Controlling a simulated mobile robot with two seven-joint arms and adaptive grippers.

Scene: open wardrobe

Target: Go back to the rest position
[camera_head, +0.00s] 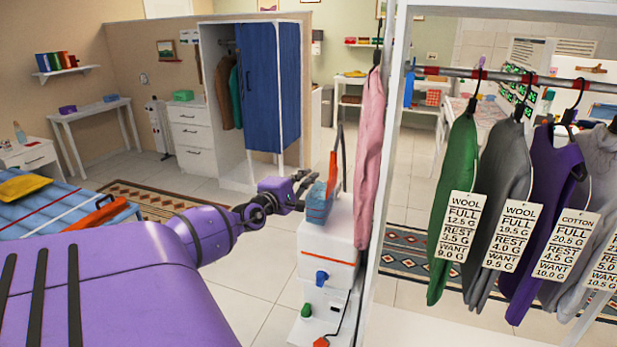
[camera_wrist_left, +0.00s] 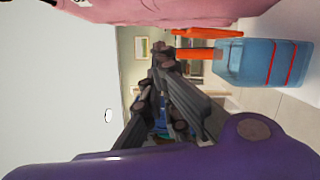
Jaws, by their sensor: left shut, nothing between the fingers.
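My left arm is purple and comes in from the left in the head view. Its gripper (camera_head: 303,181) is shut and empty, just left of a blue bottle with an orange top (camera_head: 318,204) on a white cabinet (camera_head: 327,244). In the left wrist view the dark fingers (camera_wrist_left: 160,62) are close together with nothing held. The blue bottle (camera_wrist_left: 262,63), with red bands, lies sideways in that view, right of the fingers. Whether the gripper touches the bottle, I cannot tell. My right gripper is not in view.
A pink garment (camera_head: 371,150) hangs just right of the gripper. Green, grey and purple tagged garments (camera_head: 505,190) hang from a rail in the white wardrobe frame (camera_head: 393,130). A blue-doored wardrobe (camera_head: 268,85) stands behind. Open tiled floor (camera_head: 250,290) lies left of the cabinet.

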